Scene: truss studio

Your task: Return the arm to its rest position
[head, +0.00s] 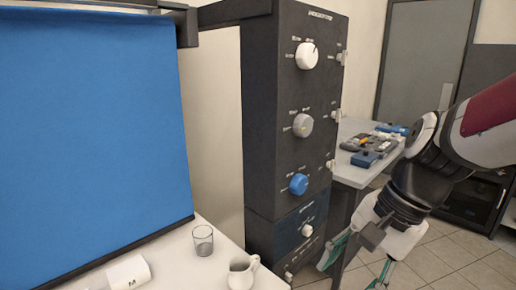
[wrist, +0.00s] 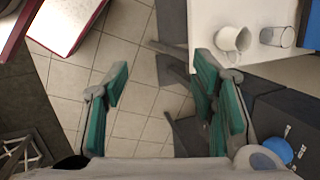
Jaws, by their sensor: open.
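My arm reaches in from the right of the head view, and my gripper (head: 355,262) hangs low beside the dark control column (head: 262,110). In the wrist view my gripper (wrist: 165,85) is open, its two green fingers wide apart with nothing between them. Floor tiles show between and beyond the fingers. In the head view the lower part of the gripper is cut off by the picture's bottom edge.
The column carries a white knob (head: 307,56), a grey knob (head: 302,125) and a blue knob (head: 298,184). A white table (head: 215,270) bears a glass (head: 203,241) and a white jug (head: 242,275). A grey table (head: 350,172) with devices stands behind. Open floor (head: 440,255) lies right.

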